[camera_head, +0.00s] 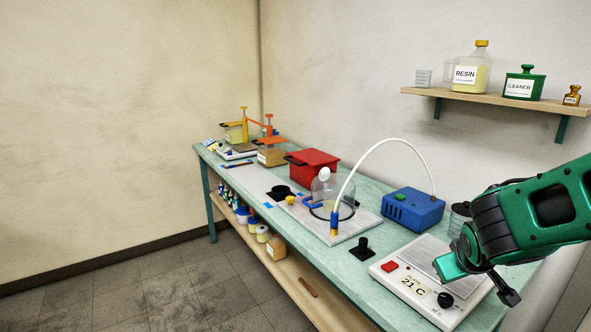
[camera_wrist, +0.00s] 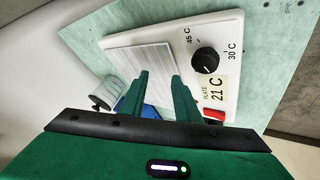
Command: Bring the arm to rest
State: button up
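My arm, green and black, reaches in from the right edge of the head camera view. My gripper (camera_head: 450,266) hangs over the front part of a white hot plate (camera_head: 425,307). In the wrist view the two green fingers of my gripper (camera_wrist: 161,80) stand apart with nothing between them. Beyond them lie the hot plate's bare metal top (camera_wrist: 135,57), its black knob (camera_wrist: 205,60), a "21 C" label and a red switch (camera_wrist: 213,115). I cannot tell the exact height of the fingers above the plate.
A blue box (camera_head: 412,210) with a white hose leads to a glass dome (camera_head: 322,190) on the bench. A black post (camera_head: 362,247) stands left of the hot plate. A red bin (camera_head: 314,165) is farther back. A shelf (camera_head: 480,96) with bottles hangs above.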

jog(key=s+d+r+m+g+y, duration=0.1)
jog(key=s+m+g+y, duration=0.1)
jog(key=s, duration=1)
jog(key=s+d+r+m+g+y, duration=0.1)
jog(key=s+m+g, duration=0.4)
jog(key=s, duration=0.8)
jog(key=shift+s+d+r+m+y, duration=0.25)
jog(key=shift+d+r+m+y, duration=0.15)
jog(key=shift+d+r+m, duration=0.15)
jog(key=shift+w, duration=0.1)
jog(key=shift+w+f, duration=0.25)
jog(key=shift+w, duration=0.25)
